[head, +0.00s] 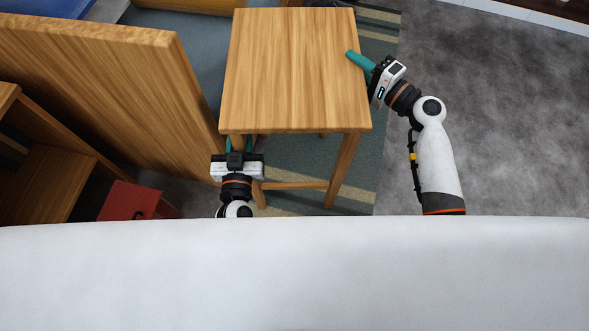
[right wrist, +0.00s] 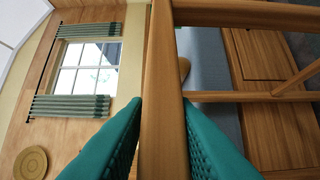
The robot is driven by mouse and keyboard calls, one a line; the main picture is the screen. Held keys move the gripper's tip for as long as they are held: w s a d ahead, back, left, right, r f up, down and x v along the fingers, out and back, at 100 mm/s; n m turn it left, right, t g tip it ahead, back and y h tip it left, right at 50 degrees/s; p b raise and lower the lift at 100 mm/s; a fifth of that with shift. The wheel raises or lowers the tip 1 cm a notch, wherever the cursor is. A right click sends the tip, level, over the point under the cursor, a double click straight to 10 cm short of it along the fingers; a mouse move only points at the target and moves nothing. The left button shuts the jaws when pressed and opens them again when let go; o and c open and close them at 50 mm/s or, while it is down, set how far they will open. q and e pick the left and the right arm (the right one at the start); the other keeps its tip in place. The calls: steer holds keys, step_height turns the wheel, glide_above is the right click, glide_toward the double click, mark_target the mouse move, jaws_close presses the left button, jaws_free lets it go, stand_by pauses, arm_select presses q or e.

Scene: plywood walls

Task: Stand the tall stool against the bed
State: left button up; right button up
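The tall stool (head: 295,70) is light wood with a square top and slim legs. It looks upright, its left side close to the wooden end panel of the bed (head: 120,95); whether they touch is unclear. The blue-grey bedding (head: 197,55) shows behind the panel. My right gripper (head: 359,62) is at the seat's right edge, one teal finger over the top. In the right wrist view its fingers close on both sides of a wooden stool bar (right wrist: 163,110). My left gripper (head: 241,146) is at the front left leg, just under the seat; its grip is partly hidden.
A striped rug (head: 355,180) lies under the stool. Bare grey floor (head: 490,110) is open at the right. A wooden shelf unit (head: 45,185) and a red box (head: 130,202) stand at the lower left. The right wrist view shows a window (right wrist: 88,65) and a round wall plate (right wrist: 30,163).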

arm_select(q)
steer(key=o, duration=0.3)
steer(key=shift+s+r, duration=0.1)
arm_select(e)
steer(key=o, duration=0.3)
steer(key=shift+r, duration=0.2)
arm_select(q)
steer(key=shift+o, duration=0.2)
arm_select(e)
steer(key=shift+o, duration=0.2)
steer(key=shift+f, duration=0.1)
steer(key=shift+s, duration=0.1)
steer(key=shift+s+d, duration=0.15)
steer(key=shift+s, duration=0.05)
arm_select(q)
steer(key=s, duration=1.2)
arm_select(e)
steer(key=v, duration=1.1)
steer(key=shift+s+d, duration=0.15)
steer(key=shift+s, duration=0.05)
